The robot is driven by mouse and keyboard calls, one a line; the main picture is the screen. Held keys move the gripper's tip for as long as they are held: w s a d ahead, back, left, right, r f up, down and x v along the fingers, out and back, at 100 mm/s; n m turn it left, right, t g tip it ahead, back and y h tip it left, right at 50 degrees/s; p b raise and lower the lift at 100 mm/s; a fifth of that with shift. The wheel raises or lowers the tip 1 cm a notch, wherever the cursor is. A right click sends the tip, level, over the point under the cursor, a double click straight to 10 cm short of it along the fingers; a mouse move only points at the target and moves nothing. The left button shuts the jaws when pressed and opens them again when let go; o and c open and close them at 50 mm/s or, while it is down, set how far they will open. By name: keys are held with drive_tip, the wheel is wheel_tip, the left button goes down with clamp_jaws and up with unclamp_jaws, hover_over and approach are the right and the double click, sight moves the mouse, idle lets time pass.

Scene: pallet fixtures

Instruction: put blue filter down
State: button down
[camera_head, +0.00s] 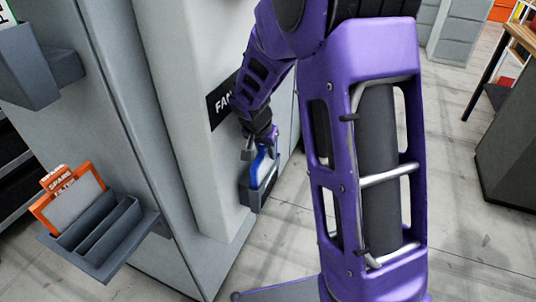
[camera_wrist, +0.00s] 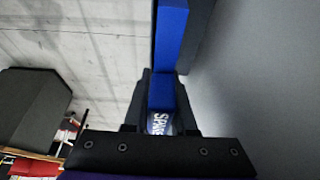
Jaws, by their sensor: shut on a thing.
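The blue filter (camera_head: 258,167) is in my gripper (camera_head: 260,150), at a dark grey holder (camera_head: 259,189) on the side of the pale cabinet. In the head view the filter's lower part sits in or just behind the holder's front wall; I cannot tell how deep it is. In the wrist view the blue filter (camera_wrist: 169,45) stretches away from between the fingers of my gripper (camera_wrist: 162,95), with white lettering partly visible at its near end. My gripper is shut on the filter.
A black label (camera_head: 220,103) is on the cabinet above the holder, partly hidden by my arm. At the left, a slotted grey rack (camera_head: 110,240) holds an orange-framed spare filter (camera_head: 70,200). The floor (camera_head: 480,225) at right is clear; a table (camera_head: 520,35) stands beyond.

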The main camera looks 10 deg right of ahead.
drive_tip(key=shift+r, duration=0.15)
drive_tip(key=shift+f+b, duration=0.65)
drive_tip(key=shift+b, duration=0.1)
drive_tip(key=c, duration=0.7)
unclamp_jaws()
drive_tip(key=shift+c, duration=0.2)
drive_tip(key=shift+r, duration=0.1)
drive_tip(key=p+v, duration=0.3)
drive_tip(key=v, duration=1)
drive_tip(key=shift+w+r, duration=0.1)
drive_tip(key=shift+d, duration=0.15)
